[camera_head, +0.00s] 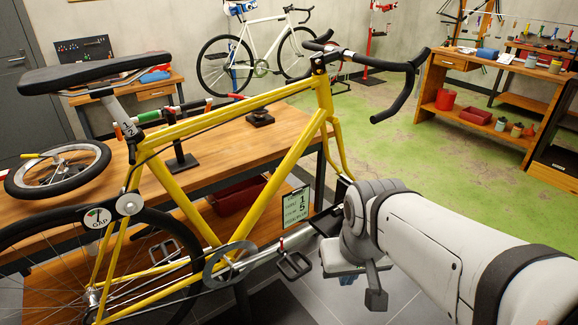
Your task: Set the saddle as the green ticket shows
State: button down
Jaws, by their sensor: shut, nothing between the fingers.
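The long black saddle (95,73) sits on a grey seatpost (122,116) at the upper left, on top of a yellow bike frame (182,132). Small dark marks show on the post, too small to read surely. The light green ticket (295,206) hangs below the frame's middle; large digits like 1 and 5 show, and its smaller print is unclear. A round dial (97,216) and a grey knob (129,204) sit at the rear of the frame. My gripper (375,297) points down at the lower middle, shut and empty, well apart from the saddle and right of the ticket.
A wooden bench (235,142) stands behind the bike, with a loose wheel (58,170) on its left and a red bin (237,193) below. The pedal (294,265) and handlebar (400,92) stick out near my arm. Green floor (455,150) is open at right.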

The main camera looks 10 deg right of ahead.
aim_at(49, 81)
jog(key=u, duration=1.25)
jog(key=i, duration=0.4)
jog(key=z, duration=0.25)
